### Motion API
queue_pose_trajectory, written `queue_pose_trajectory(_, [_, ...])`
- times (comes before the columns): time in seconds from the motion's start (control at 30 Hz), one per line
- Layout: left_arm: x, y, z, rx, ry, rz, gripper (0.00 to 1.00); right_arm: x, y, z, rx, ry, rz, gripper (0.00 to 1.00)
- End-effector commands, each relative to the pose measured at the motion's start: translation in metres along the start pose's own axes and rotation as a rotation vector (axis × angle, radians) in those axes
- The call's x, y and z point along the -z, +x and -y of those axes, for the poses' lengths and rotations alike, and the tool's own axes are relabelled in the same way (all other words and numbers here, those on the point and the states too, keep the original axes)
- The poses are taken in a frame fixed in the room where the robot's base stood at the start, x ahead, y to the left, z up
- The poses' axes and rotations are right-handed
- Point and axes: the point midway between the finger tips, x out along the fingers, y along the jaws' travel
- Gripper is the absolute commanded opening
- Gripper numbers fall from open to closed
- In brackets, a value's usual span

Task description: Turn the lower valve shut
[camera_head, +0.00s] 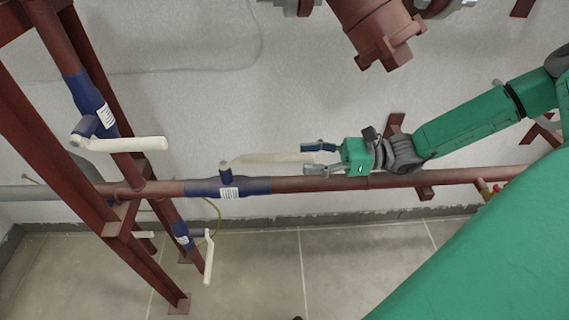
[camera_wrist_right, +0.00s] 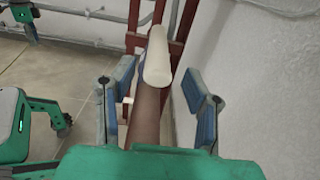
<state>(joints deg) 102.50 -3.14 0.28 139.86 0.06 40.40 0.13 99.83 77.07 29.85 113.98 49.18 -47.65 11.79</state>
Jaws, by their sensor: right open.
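The valve on the horizontal pipe has a blue body (camera_head: 228,187) and a long cream handle (camera_head: 265,158) running right along the pipe. My right gripper (camera_head: 320,158) is open at the handle's free end. In the right wrist view, the handle's round end (camera_wrist_right: 157,68) lies between the spread fingers of this gripper (camera_wrist_right: 158,95), with gaps on both sides. A further blue valve (camera_head: 182,235) sits lower left on a slanted pipe, its cream handle (camera_head: 208,258) pointing down. In the right wrist view, what looks like my left gripper (camera_wrist_right: 22,14) is partly cut off at top left.
Another blue valve (camera_head: 92,103) with a cream handle (camera_head: 125,144) is at upper left. A red-brown steel frame (camera_head: 60,165) stands left. The red-brown pipe (camera_head: 430,178) runs just below my right gripper, before a grey wall (camera_head: 200,110). A large flanged pipe (camera_head: 375,25) hangs above.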

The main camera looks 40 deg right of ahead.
Motion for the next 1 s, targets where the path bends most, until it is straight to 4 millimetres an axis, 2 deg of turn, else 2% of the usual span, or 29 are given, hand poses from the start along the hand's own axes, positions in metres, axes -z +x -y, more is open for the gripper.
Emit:
queue_pose_trajectory(0.1, [-0.001, 0.011, 0.0, 0.0, 0.001, 0.0, 0.4, 0.001, 0.026, -0.002, -0.004, -0.001, -0.002, 0.42])
queue_pose_trajectory(0.3, [-0.001, 0.018, 0.0, 0.0, 0.0, 0.0, 0.4, -0.003, 0.053, -0.004, -0.003, -0.005, -0.008, 0.42])
queue_pose_trajectory(0.67, [-0.001, 0.018, 0.0, 0.0, 0.0, -0.001, 0.4, -0.003, 0.056, -0.001, -0.001, -0.002, -0.003, 0.42])
queue_pose_trajectory(0.7, [-0.001, 0.018, 0.0, 0.0, 0.0, -0.001, 0.4, -0.002, 0.056, -0.001, -0.001, -0.002, -0.003, 0.39])
queue_pose_trajectory(0.77, [-0.001, 0.018, 0.0, 0.0, 0.0, -0.001, 0.4, -0.002, 0.056, -0.001, -0.001, -0.002, -0.003, 0.18])
queue_pose_trajectory(0.8, [-0.001, 0.018, 0.0, 0.0, 0.0, -0.001, 0.4, -0.003, 0.056, -0.001, 0.0, -0.002, -0.003, 0.04])
queue_pose_trajectory(0.83, [-0.001, 0.018, 0.0, 0.0, 0.0, -0.001, 0.4, -0.003, 0.056, -0.001, 0.0, -0.002, -0.003, 0.0])
queue_pose_trajectory(1.0, [-0.001, 0.018, 0.0, 0.0, 0.0, -0.001, 0.4, -0.003, 0.057, -0.001, 0.003, -0.004, -0.005, 0.0])
